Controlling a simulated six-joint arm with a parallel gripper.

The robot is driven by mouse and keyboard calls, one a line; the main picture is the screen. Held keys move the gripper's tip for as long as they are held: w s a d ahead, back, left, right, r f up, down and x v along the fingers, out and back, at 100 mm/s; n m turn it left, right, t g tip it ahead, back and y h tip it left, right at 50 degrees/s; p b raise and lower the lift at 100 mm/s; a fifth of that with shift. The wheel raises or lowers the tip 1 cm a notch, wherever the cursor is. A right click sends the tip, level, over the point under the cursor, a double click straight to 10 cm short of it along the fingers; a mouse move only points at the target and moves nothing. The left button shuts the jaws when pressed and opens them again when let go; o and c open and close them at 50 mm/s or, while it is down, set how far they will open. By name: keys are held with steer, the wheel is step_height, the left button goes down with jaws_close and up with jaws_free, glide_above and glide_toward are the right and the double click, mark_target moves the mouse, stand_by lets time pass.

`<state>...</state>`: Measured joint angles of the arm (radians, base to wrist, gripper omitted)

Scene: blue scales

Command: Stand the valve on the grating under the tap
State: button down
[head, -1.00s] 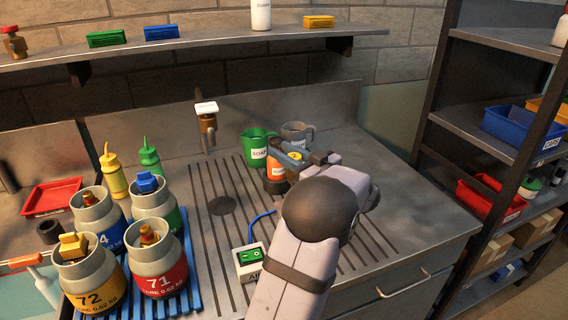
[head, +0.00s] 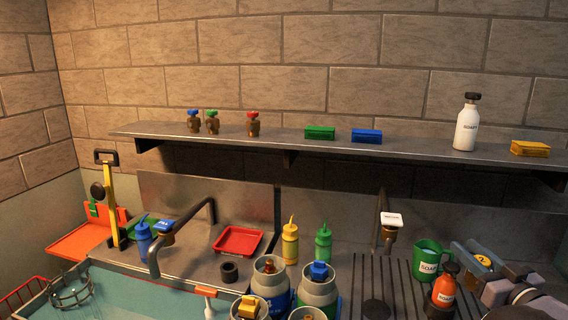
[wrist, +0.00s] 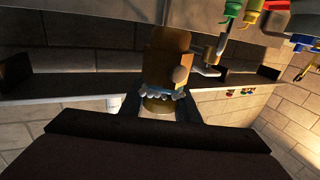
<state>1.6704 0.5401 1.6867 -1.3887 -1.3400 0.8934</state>
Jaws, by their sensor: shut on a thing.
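My gripper (head: 478,262) is at the right of the head view, beside the green mug and an orange bottle. It is shut on the valve (wrist: 165,60), a brass-coloured body with a round knob on its side, seen close up in the wrist view. A tap (head: 390,234) with a white label stands over the slotted grating (head: 398,290), left of my gripper.
The green mug (head: 430,258) and orange bottle (head: 445,288) stand close to my gripper. Gas cylinders (head: 318,290) and squeeze bottles (head: 290,242) stand left of the grating. A shelf (head: 300,146) above carries valves, boxes and a soap bottle. Another tap (head: 208,206) arches at the left.

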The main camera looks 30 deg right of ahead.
steer(key=shift+r, duration=0.5)
steer(key=w+a+f+b, duration=0.2)
steer(key=a+f+b, duration=0.4)
steer(key=f, duration=0.3)
steer(key=w+a+f+b, duration=0.3)
steer(key=a+f+b, duration=0.4)
steer(key=f, duration=0.1)
steer(key=f+p+x, duration=0.3)
steer(key=x, duration=1.4)
steer(key=shift+w+d+f, duration=0.25)
steer(key=shift+d, duration=0.25)
